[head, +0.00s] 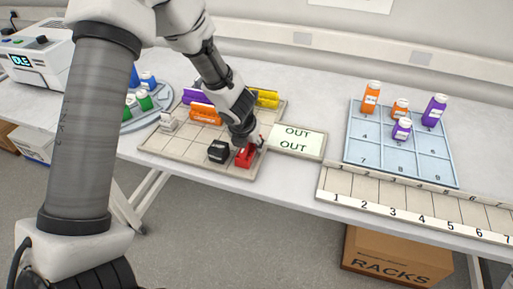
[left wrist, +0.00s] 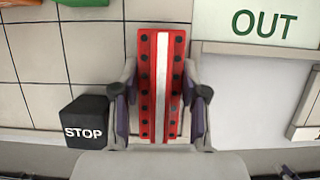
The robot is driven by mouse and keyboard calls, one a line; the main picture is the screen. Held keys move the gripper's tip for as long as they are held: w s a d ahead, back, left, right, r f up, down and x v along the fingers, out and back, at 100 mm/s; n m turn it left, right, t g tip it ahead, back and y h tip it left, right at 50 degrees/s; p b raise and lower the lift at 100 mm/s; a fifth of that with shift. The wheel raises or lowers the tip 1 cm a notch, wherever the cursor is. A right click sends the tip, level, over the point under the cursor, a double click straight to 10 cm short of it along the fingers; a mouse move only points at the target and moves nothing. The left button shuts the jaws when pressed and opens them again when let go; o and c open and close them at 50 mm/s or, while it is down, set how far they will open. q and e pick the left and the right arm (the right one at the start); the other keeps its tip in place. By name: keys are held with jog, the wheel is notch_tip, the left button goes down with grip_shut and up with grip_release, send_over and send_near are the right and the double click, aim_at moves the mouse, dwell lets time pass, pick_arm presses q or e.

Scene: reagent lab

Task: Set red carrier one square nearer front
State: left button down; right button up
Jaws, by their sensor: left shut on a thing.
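The red carrier (head: 246,155) is at the front right of the beige gridded tray (head: 164,147). In the left wrist view the red carrier (left wrist: 161,85) is long, with a white stripe and black holes along both sides. My left gripper (head: 250,143) is over it, and in the wrist view its two fingers (left wrist: 160,103) are shut on the carrier's sides. Whether the carrier touches the tray is hard to tell. My right gripper is not seen.
A black STOP block (head: 218,151) stands just left of the red carrier; it also shows in the left wrist view (left wrist: 87,121).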

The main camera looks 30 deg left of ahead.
pick_arm(q)
jog(key=shift+s+a+r, duration=0.1)
jog(key=shift+s+a, duration=0.05)
jog(key=shift+s, duration=0.1)
jog(key=shift+s+a, duration=0.15)
jog(key=c, duration=0.8)
grip_release()
jog(key=shift+o, duration=0.9)
jog(key=shift+w+d+f, duration=0.2)
jog(key=shift+w+d, duration=0.05)
jog(key=shift+s+a+r, duration=0.1)
jog(key=shift+s+r, duration=0.05)
jog(key=shift+r, duration=0.2)
jog(key=p+v, duration=0.5)
jog(key=v, duration=0.7)
jog(key=shift+s+f, duration=0.1)
jog(key=shift+f, duration=0.1)
